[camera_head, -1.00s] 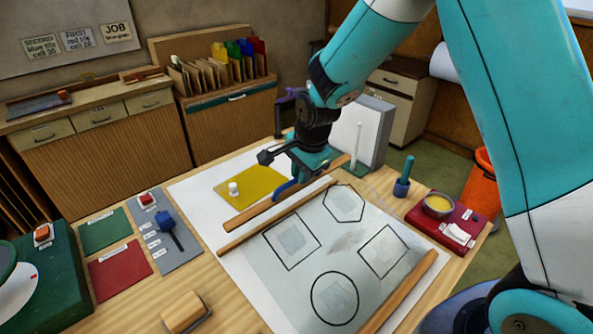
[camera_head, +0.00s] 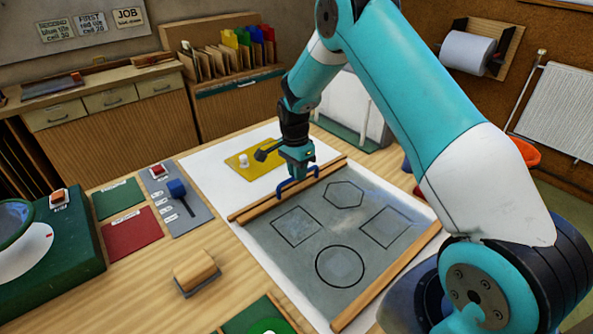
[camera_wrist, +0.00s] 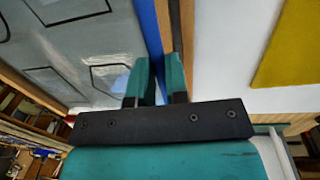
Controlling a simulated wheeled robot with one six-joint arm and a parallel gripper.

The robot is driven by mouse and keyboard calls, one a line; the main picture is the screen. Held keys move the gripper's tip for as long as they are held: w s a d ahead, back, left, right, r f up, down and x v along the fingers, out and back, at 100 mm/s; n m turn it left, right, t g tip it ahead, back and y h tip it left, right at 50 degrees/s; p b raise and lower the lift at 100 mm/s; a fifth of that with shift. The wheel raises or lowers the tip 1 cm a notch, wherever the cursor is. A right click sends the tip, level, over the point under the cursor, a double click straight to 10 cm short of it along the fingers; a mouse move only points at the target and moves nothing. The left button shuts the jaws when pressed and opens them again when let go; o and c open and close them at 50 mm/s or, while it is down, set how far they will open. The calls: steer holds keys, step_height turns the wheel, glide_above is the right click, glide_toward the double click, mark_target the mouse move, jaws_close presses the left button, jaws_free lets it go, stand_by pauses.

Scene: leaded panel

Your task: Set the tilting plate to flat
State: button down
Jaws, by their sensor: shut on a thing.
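The grey plate (camera_head: 330,225) carries black outlines of a circle, a hexagon and two squares. A wooden rail (camera_head: 395,275) runs along its right side, and two wooden strips lie close together along its far left edge. My gripper (camera_head: 297,178) is at that edge, shut on a blue handle (camera_head: 284,187). In the wrist view, my fingers (camera_wrist: 158,82) are on either side of the blue bar (camera_wrist: 148,30), beside a wooden strip (camera_wrist: 188,40). The fingers hide part of the bar. I cannot tell the plate's exact slope.
A yellow sheet (camera_head: 240,166) with a white knob lies behind the plate on white paper. A blue lever (camera_head: 177,189) stands on a labelled grey panel to the left. A wooden block (camera_head: 194,268) lies at the front. Bare tabletop surrounds the block.

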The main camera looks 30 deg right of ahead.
steer(key=shift+w+f, duration=0.1)
steer(key=shift+f, duration=0.1)
steer(key=c, duration=1.1)
jaws_free()
steer(key=shift+w+a+f, duration=0.1)
steer(key=shift+w, duration=0.05)
steer(key=r+b, duration=0.1)
steer(key=r, duration=0.4)
steer(key=w+r+b, duration=0.1)
steer(key=r, duration=0.5)
steer(key=r+b, duration=0.1)
steer(key=r, duration=0.5)
steer(key=shift+w+a+r+b, duration=0.1)
steer(key=shift+w+r+b, duration=0.1)
steer(key=shift+b, duration=0.1)
